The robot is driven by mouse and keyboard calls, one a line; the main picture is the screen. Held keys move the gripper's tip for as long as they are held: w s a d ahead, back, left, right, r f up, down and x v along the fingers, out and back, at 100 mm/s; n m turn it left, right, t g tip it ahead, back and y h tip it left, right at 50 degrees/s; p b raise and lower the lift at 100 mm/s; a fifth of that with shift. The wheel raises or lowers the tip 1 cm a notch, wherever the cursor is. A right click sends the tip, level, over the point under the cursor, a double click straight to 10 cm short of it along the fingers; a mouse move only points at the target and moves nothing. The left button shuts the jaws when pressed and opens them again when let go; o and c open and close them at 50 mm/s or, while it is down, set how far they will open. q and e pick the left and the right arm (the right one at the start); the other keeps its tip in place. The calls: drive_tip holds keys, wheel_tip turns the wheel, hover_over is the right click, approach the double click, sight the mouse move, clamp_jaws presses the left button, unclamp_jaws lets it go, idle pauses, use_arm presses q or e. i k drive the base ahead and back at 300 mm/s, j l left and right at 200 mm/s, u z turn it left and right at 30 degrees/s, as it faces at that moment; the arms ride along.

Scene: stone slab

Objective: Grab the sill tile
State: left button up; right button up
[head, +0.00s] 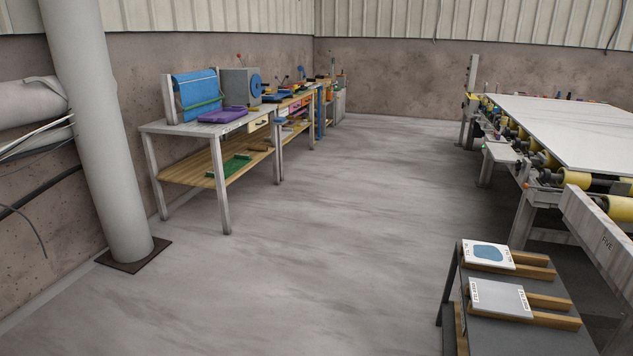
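Two flat tiles lie on wooden bars on a small dark table at the lower right. The lettering is too small to read, so I cannot tell which one is the sill tile. Neither of my grippers is in view.
The small dark table (497,331) stands in front of a roller line (564,186) carrying a large pale slab (580,128). A workbench (205,132) with tools runs along the left wall, beyond a thick pillar (97,130). The middle floor (330,220) is clear.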

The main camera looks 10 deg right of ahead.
sight(485, 255)
drive_tip(key=i+j+z, duration=0.1)
drive_tip(key=i, duration=0.6)
drive_tip(key=i+j+z, duration=0.1)
drive_tip(key=i, duration=0.6)
